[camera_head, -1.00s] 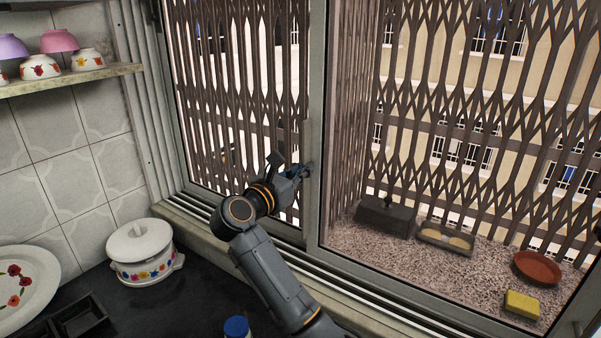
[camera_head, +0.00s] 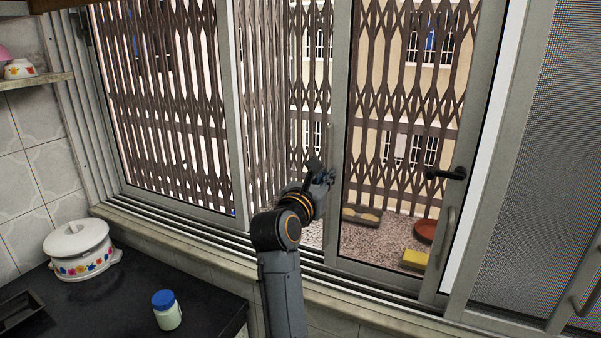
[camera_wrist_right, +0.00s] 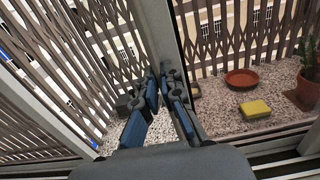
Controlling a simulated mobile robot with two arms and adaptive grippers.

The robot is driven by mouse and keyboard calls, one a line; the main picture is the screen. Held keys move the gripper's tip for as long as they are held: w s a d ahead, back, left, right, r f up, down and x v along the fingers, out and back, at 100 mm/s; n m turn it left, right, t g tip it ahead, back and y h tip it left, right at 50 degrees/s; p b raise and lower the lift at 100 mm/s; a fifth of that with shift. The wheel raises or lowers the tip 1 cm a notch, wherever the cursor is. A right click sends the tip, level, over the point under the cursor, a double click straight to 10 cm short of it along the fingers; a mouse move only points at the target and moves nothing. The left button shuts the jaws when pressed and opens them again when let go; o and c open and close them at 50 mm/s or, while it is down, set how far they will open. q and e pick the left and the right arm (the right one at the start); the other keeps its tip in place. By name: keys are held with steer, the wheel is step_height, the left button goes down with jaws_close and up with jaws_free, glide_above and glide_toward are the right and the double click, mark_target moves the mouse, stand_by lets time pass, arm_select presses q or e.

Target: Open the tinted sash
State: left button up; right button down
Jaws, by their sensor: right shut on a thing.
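The tinted sash is the glazed panel right of my right gripper (camera_head: 322,178); its left upright (camera_head: 341,110) is a tall grey bar. The gripper is shut at a handle on that upright. The hold is partly hidden in the head view by the gripper. In the right wrist view the blue-padded fingers (camera_wrist_right: 164,90) sit close together at the foot of the upright (camera_wrist_right: 160,35). A gap shows between the upright and the left window panel's bar (camera_head: 235,110), with the grille behind it. My left gripper is not in view.
A counter (camera_head: 110,300) below holds a lidded white pot (camera_head: 78,248) and a blue-capped jar (camera_head: 166,310). A yellow sponge (camera_head: 414,259) and red dish (camera_head: 427,231) lie on the outer ledge.

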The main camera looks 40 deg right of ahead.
mark_target(367, 133)
steer(key=s, duration=0.1)
steer(key=s+d, duration=0.1)
steer(key=s, duration=0.1)
steer(key=s+d, duration=0.1)
steer(key=s, duration=0.1)
steer(key=shift+s+d+p, duration=0.15)
steer(key=shift+p, duration=0.15)
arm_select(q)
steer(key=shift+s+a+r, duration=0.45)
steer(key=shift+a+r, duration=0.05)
arm_select(e)
steer(key=shift+s+d+f, duration=0.1)
steer(key=shift+s+d, duration=0.2)
steer(key=shift+s, duration=0.45)
steer(key=c, duration=1.5)
jaws_free()
steer(key=shift+d, duration=0.1)
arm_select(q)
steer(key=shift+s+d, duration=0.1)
arm_select(e)
steer(key=shift+r, duration=0.2)
step_height(367, 133, up, 10)
steer(key=shift+f, duration=0.15)
